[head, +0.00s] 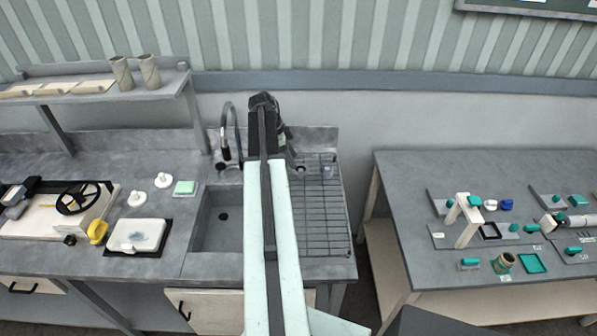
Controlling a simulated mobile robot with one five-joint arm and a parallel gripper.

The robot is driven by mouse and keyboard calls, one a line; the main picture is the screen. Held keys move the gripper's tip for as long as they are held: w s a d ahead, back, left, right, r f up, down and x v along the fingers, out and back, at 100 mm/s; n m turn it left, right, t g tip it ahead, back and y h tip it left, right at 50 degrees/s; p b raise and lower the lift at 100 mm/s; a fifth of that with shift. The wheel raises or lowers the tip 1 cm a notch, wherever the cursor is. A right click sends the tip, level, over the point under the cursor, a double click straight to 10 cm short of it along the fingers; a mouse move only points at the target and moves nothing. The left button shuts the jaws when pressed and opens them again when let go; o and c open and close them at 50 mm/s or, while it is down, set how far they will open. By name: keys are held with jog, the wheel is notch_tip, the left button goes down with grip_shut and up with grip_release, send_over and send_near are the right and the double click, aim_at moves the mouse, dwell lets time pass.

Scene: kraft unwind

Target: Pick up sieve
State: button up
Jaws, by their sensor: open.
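I cannot clearly make out a sieve in the head view. A small square teal frame (532,263) lies on the right table, and a black square frame (490,231) lies farther back there; I cannot tell whether either is the sieve. My arm reaches up the middle over the sink counter. My gripper (264,103) is at its far end, dark, near the back wall and beside the tap. It is open, with nothing visible in it. My arm hides part of the sink and drying rack.
A sink (212,233) with a curved tap (229,130) and a wire rack (322,205) occupy the counter. A gap separates it from the right table (410,185). A shelf (95,92) with two cardboard tubes (149,73) stands left. A white upright bracket (467,222) rises on the right table.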

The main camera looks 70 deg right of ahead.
aim_at(301, 170)
jog(key=b+x, duration=0.7)
jog(key=x, duration=0.1)
jog(key=shift+s+d, duration=0.1)
jog(key=shift+s+r, duration=0.1)
jog(key=shift+r, duration=0.1)
grip_shut()
